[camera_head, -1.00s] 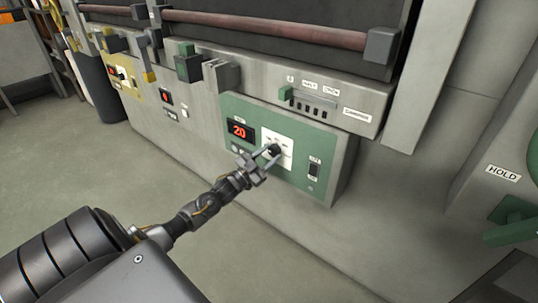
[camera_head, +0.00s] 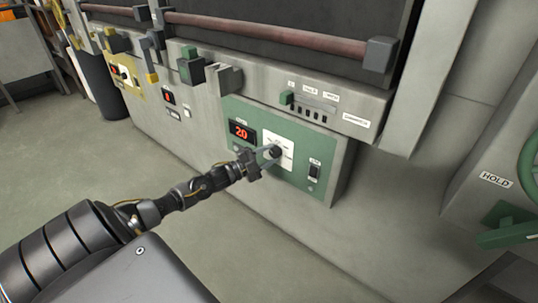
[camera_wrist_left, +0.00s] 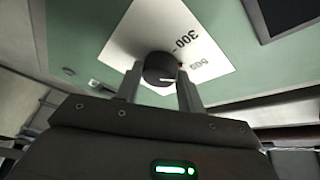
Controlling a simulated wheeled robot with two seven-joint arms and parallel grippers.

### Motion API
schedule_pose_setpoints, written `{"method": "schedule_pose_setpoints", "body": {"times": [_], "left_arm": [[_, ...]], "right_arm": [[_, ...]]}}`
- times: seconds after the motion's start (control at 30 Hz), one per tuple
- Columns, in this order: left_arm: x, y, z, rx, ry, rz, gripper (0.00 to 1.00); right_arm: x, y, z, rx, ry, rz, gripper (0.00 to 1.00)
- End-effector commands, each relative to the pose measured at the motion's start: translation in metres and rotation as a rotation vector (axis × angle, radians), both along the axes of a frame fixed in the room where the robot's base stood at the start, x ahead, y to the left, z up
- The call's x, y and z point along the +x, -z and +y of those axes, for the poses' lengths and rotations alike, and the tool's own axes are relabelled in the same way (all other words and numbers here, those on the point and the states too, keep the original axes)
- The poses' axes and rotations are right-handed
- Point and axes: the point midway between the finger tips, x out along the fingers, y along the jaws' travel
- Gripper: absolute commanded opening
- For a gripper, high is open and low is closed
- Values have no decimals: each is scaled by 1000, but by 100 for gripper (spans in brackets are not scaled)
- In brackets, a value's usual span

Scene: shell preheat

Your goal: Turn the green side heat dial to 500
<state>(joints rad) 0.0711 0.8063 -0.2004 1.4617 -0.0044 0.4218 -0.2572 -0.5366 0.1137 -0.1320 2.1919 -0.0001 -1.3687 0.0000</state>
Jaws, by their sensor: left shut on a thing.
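The green side panel (camera_head: 316,154) carries a red display (camera_head: 241,132) reading 20. Right of the display, a dark round heat dial (camera_head: 276,151) sits on a white scale plate (camera_head: 284,140). My left gripper (camera_head: 271,153) is at the dial, shut on it. In the left wrist view, the dial (camera_wrist_left: 159,69) lies between the two fingers of my left gripper (camera_wrist_left: 160,80). A white mark shows on the dial, and the scale plate (camera_wrist_left: 190,42) shows 300 and 500. My right gripper is not in view.
A black switch (camera_head: 314,170) is right of the dial. A green slider (camera_head: 287,97) is above on the grey ledge. A yellow panel (camera_head: 125,75) is at the far left. A green wheel (camera_head: 527,170) by a HOLD label is at the right. The floor in front is clear.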

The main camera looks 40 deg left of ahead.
Motion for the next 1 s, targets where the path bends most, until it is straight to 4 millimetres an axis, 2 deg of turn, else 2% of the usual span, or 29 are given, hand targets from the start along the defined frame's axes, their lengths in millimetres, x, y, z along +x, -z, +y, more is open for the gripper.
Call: {"method": "schedule_pose_setpoints", "body": {"times": [0.47, 0.5, 0.63, 1.0], "left_arm": [[0, 1, -1, 12, 2, 3, 16], [0, 1, -1, 12, 2, 3, 42], [0, 1, 0, 12, 1, 2, 59], [-6, 2, 2, 13, 0, 3, 60]], "right_arm": [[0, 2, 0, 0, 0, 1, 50], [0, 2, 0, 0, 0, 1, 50], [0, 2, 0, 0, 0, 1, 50], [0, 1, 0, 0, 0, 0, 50]]}}
